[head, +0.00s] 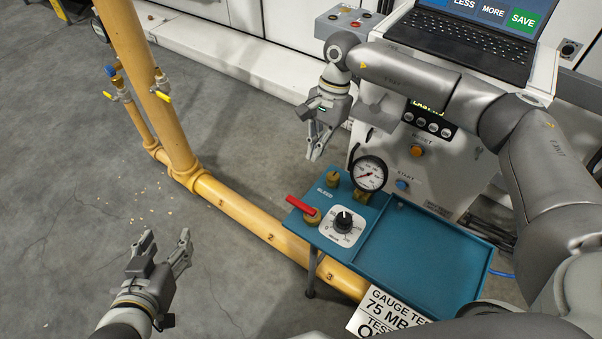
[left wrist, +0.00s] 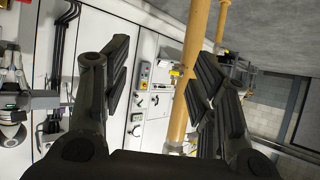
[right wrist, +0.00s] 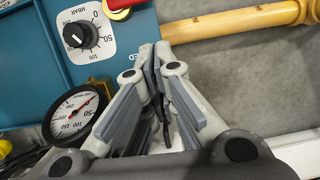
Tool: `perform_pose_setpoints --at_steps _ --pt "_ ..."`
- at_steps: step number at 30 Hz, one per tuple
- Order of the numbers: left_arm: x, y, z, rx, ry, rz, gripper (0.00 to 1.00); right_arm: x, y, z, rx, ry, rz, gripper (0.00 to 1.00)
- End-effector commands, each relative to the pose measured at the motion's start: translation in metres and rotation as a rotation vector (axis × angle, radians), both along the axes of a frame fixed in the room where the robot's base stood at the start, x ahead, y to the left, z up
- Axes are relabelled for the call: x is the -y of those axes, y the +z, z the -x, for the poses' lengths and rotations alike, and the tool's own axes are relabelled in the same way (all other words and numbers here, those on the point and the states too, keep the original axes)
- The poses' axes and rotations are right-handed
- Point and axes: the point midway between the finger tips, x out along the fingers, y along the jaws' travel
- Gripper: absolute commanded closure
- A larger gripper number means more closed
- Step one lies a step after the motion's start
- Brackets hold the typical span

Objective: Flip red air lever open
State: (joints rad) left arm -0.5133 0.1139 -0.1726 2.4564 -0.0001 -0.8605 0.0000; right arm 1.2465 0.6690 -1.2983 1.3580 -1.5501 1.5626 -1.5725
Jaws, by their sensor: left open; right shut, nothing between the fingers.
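The red air lever (head: 302,205) is a flat red handle on a brass valve (head: 312,217) at the left edge of the blue test panel (head: 415,250). It lies slanted toward the upper left. In the right wrist view the red lever (right wrist: 125,3) is cut off by the top edge. My right gripper (head: 316,155) is shut and empty, above and beyond the panel, apart from the lever. Its closed fingertips also show in the right wrist view (right wrist: 158,52). My left gripper (head: 167,245) is open and empty over the floor, left of the pipe.
A pressure gauge (head: 369,174) stands upright on the panel, close to the lever. A black knob (head: 343,221) on a white dial is right of it. The yellow pipe (head: 245,223) runs along the panel's left side. A laptop cart (head: 440,165) stands behind.

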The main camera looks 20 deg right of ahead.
Motion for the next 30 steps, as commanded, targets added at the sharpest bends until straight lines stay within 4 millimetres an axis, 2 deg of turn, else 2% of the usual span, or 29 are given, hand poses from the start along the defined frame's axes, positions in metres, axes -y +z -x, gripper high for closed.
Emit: perform_pose_setpoints --at_steps 1,4,13,17,23,30 --pt "0.000 -0.001 0.001 -0.004 0.000 -0.001 0.46 0.008 0.002 -0.003 0.005 0.005 0.021 1.00" --pt "-0.001 -0.001 0.001 -0.008 0.001 -0.002 0.46 0.016 0.004 -0.004 0.007 0.011 0.044 1.00" --pt "0.000 -0.002 0.001 -0.009 0.001 -0.002 0.46 0.016 0.003 -0.004 0.007 0.011 0.043 1.00" --pt "0.000 -0.001 -0.001 0.007 0.000 0.001 0.46 0.014 -0.003 -0.003 0.006 0.011 0.042 1.00" --pt "0.008 0.024 -0.016 0.152 -0.011 0.035 0.46 0.009 -0.031 0.001 0.004 0.011 0.041 1.00" --pt "0.017 0.062 -0.030 0.362 -0.024 0.087 0.46 0.000 -0.071 0.008 0.005 0.011 0.041 1.00"
